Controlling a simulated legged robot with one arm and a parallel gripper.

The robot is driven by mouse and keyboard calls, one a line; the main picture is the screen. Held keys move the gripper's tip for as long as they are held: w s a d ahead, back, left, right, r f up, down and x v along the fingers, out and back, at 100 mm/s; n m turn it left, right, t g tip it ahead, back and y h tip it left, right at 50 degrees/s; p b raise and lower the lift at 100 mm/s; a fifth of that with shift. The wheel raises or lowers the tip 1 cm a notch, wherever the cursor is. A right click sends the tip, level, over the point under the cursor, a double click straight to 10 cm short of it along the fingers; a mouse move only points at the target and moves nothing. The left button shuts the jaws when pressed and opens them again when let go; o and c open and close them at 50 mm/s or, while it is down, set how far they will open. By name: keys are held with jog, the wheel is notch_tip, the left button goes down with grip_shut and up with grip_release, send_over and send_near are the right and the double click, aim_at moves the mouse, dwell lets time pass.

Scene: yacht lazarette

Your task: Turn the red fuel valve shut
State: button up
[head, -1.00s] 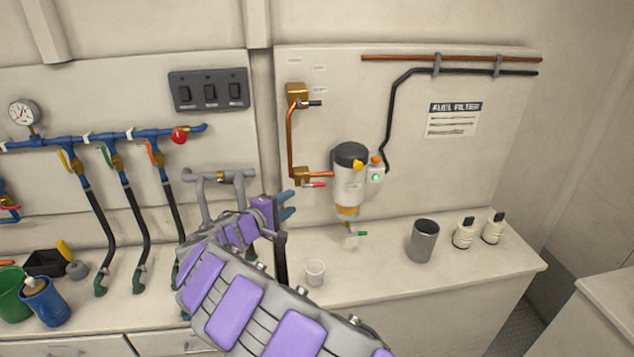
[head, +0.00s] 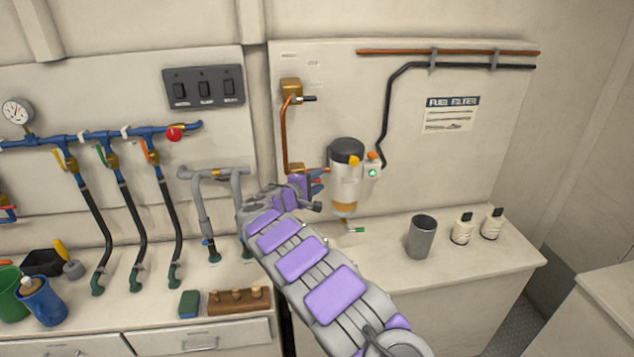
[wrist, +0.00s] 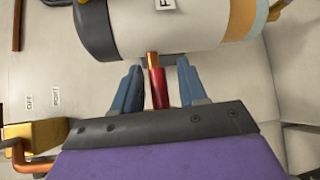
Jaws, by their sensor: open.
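The red valve handle (wrist: 159,88) shows in the wrist view between the two blue fingers of my gripper (wrist: 158,82), with a gap on each side. My gripper is open, and the handle's copper-coloured end points toward the white filter body (wrist: 180,28). In the head view my gripper (head: 317,181) is at the lower brass valve (head: 296,168), just left of the filter (head: 346,180), and mostly hides the red handle. The brass block (wrist: 32,138) also shows at the left of the wrist view.
The upper brass valve (head: 291,87) has a black handle. A copper pipe (head: 286,135) joins both valves. The filter stands close to my fingertips, with a green-lit box (head: 373,173) beside it. A grey cup (head: 422,237) and two small bottles stand on the counter.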

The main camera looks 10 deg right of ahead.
jog(key=shift+w+a, duration=0.15)
jog(key=shift+a, duration=0.5)
jog(key=shift+d, duration=0.55)
jog(key=c, duration=0.5)
jog(key=shift+c, duration=0.9)
jog(key=shift+a, duration=0.15)
grip_shut()
